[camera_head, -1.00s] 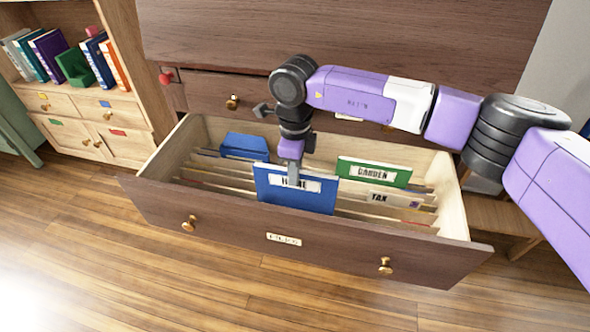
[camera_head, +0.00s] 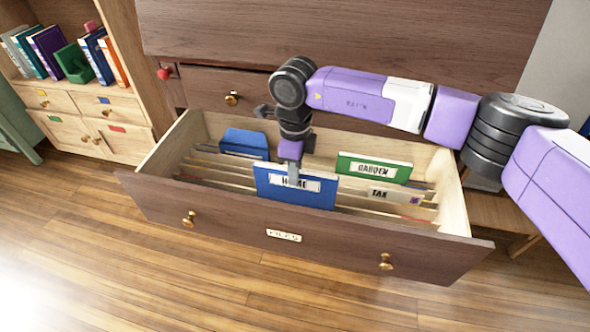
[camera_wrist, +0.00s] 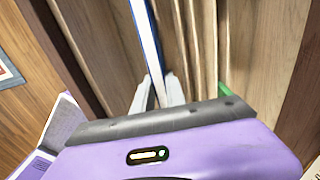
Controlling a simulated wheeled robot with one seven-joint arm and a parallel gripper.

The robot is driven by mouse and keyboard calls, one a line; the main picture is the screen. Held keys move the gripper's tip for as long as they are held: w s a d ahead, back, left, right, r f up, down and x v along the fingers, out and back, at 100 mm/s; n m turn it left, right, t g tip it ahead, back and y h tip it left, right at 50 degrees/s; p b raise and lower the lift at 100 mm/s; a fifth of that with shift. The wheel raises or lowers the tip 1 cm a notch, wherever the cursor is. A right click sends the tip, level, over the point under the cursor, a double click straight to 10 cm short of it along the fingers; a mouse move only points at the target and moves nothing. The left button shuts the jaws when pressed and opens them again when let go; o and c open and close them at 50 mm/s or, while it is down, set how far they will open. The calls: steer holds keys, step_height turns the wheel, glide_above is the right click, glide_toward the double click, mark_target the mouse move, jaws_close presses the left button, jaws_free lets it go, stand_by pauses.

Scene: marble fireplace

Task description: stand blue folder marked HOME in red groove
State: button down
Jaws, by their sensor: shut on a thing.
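The blue folder marked HOME (camera_head: 312,193) stands upright in the open drawer, just behind its front panel. My gripper (camera_head: 293,174) is shut on its top edge from above, and a finger covers part of the label. In the wrist view the folder shows edge-on as a thin blue and white strip (camera_wrist: 146,35) between the fingers (camera_wrist: 157,92). The folder's lower edge is hidden behind the drawer front, so I cannot tell which groove it is in or whether it is seated. Small red marks (camera_head: 412,218) show at the drawer's right side near the front.
The open drawer (camera_head: 230,213) has several wooden dividers. A green GARDEN folder (camera_head: 374,168) and a TAX folder (camera_head: 382,194) stand at right. A bookcase (camera_head: 125,60) stands at left. The floor in front is clear.

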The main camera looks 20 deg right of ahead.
steer(key=shift+f+b, duration=0.4)
steer(key=shift+f, duration=1.3)
steer(key=shift+f+b, duration=0.3)
steer(key=shift+f, duration=0.25)
steer(key=c, duration=1.3)
jaws_free()
steer(key=shift+r+p, duration=3.75)
steer(key=shift+r, duration=0.8)
